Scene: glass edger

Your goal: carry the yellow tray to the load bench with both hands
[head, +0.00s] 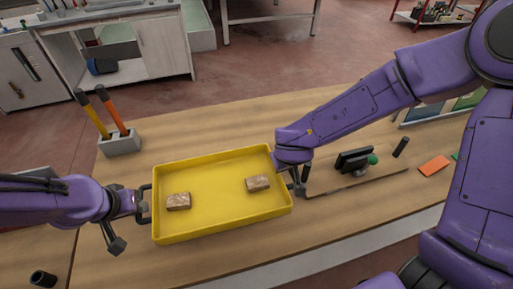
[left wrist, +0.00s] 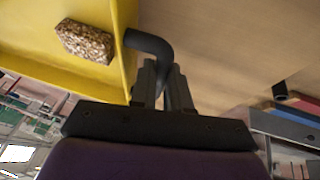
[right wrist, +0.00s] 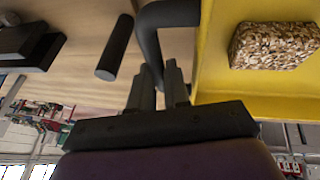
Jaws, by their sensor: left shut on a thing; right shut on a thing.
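The yellow tray (head: 218,203) is over the wooden bench in the head view, with two speckled brown blocks in it, one at the left (head: 178,201) and one at the right (head: 257,183). My left gripper (head: 143,203) is shut on the dark handle at the tray's left end; the left wrist view shows the fingers (left wrist: 165,85) on that handle (left wrist: 150,42). My right gripper (head: 294,176) is at the right end; the right wrist view shows its fingers (right wrist: 162,85) shut on the other dark handle (right wrist: 150,30). Whether the tray touches the bench is unclear.
A grey holder (head: 120,143) with orange- and yellow-handled tools stands behind the tray at left. A board (head: 340,180) with a black device (head: 354,160) lies close to the tray's right. A dark cylinder (head: 43,279) stands at front left. The wooden bench (head: 210,120) is clear behind the tray.

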